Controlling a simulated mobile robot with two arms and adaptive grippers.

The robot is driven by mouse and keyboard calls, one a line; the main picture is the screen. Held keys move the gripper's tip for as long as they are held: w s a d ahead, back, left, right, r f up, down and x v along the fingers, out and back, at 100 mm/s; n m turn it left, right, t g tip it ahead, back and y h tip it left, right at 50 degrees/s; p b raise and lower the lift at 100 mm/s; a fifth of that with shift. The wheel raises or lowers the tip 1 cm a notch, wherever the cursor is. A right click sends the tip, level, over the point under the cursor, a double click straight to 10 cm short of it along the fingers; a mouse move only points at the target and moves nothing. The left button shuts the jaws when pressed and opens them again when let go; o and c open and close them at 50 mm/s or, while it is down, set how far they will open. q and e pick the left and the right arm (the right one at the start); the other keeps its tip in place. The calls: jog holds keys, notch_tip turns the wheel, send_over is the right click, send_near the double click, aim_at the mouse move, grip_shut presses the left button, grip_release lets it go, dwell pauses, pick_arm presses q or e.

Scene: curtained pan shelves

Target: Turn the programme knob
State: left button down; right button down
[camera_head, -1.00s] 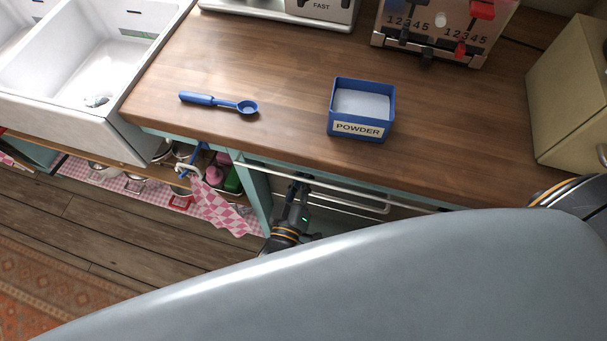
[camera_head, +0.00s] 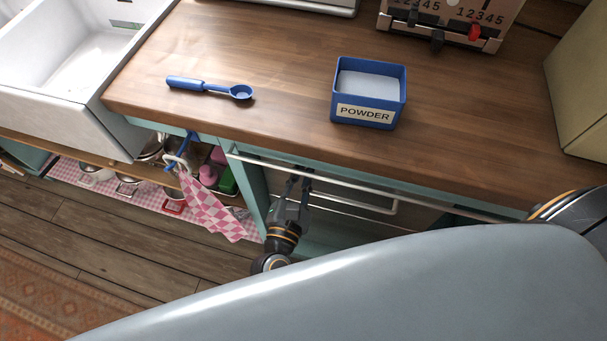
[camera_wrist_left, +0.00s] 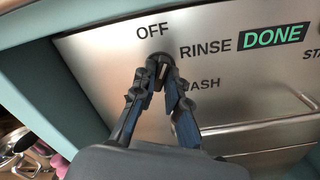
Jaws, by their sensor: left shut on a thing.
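The programme knob (camera_wrist_left: 161,63) is on a brushed metal panel (camera_wrist_left: 105,60) in the left wrist view, mostly covered by my fingers. The words OFF, RINSE and a partly hidden WASH are printed around it. A green lit DONE display (camera_wrist_left: 273,36) is to the right. My left gripper (camera_wrist_left: 161,72) is shut on the knob, with one finger on each side. In the head view my left gripper (camera_head: 299,180) reaches the appliance front under the counter edge, and the knob cannot be made out there. My right gripper is out of view; only part of that arm shows at the right.
A blue powder box (camera_head: 366,114) and a blue scoop (camera_head: 208,88) lie on the wooden counter (camera_head: 270,60). A handle bar (camera_head: 350,198) crosses the appliance front. A checked cloth (camera_head: 208,208) hangs at the open shelf to the left. A white sink (camera_head: 75,60) is at upper left.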

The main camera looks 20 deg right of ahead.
pick_arm(q)
jog(key=shift+f+n+b, duration=0.15)
jog(key=shift+n+b, duration=0.5)
jog(key=shift+n, duration=0.15)
jog(key=shift+n+b, duration=0.5)
jog(key=shift+n, duration=0.7)
jog(key=shift+r+n, duration=0.2)
jog(key=shift+n, duration=0.1)
jog(key=shift+f+n, duration=0.15)
jog(key=shift+n, duration=0.15)
jog(key=c, duration=1.3)
grip_release()
jog(key=shift+b+v, duration=0.3)
jog(key=shift+v, duration=0.7)
